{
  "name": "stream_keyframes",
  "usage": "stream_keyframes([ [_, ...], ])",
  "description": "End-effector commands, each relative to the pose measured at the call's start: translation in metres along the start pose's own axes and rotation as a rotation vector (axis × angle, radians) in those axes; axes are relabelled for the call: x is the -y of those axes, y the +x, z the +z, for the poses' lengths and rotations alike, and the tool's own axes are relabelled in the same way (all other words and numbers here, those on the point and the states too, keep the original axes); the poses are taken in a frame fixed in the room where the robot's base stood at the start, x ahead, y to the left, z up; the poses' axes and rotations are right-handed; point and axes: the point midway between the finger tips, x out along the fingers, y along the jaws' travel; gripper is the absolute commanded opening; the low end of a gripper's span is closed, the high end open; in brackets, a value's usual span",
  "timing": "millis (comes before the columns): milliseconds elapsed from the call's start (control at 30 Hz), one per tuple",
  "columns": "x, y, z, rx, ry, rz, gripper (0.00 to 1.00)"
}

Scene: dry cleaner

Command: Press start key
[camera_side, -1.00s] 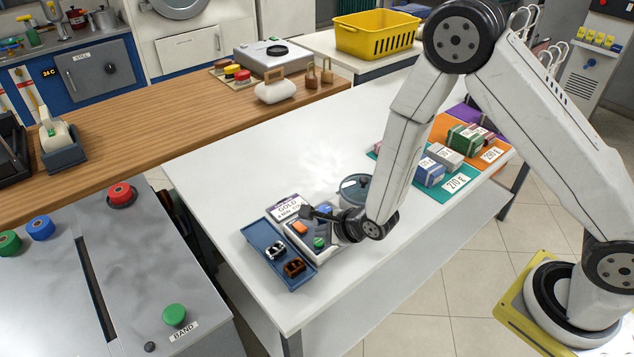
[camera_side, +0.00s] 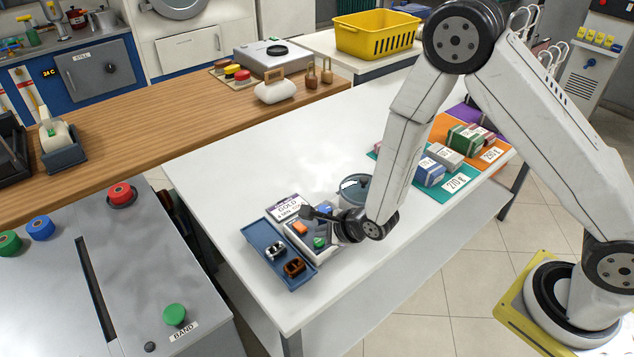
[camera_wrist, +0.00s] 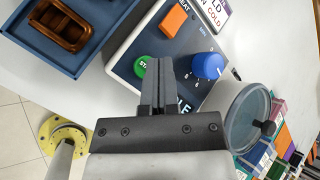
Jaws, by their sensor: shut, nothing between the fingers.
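The start key is a round green button (camera_wrist: 140,66) on a light control box (camera_wrist: 122,62) with a dark top. It also shows as a small green spot in the side view (camera_side: 319,243). The box also carries an orange rocker switch (camera_wrist: 174,18) and a blue knob (camera_wrist: 207,66). My gripper (camera_wrist: 158,62) is shut and empty, its fingertips over the box top just right of the green button, partly covering its lettering. I cannot tell whether they touch the box. In the side view my gripper (camera_side: 310,212) reaches over the box from the right.
A blue tray (camera_side: 259,239) with a brown and a black-and-white item lies left of the box. A lidded round pot (camera_side: 354,187) stands close behind my gripper. A white sign (camera_side: 285,207) stands behind the box. The white table is clear toward the back left.

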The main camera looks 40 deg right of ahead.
Motion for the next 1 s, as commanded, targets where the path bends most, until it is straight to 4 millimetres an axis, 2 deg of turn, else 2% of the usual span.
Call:
stream_keyframes([
  [1000, -0.0050, 0.0070, -0.0050, 0.000, 0.000, 0.000, 0.00],
])
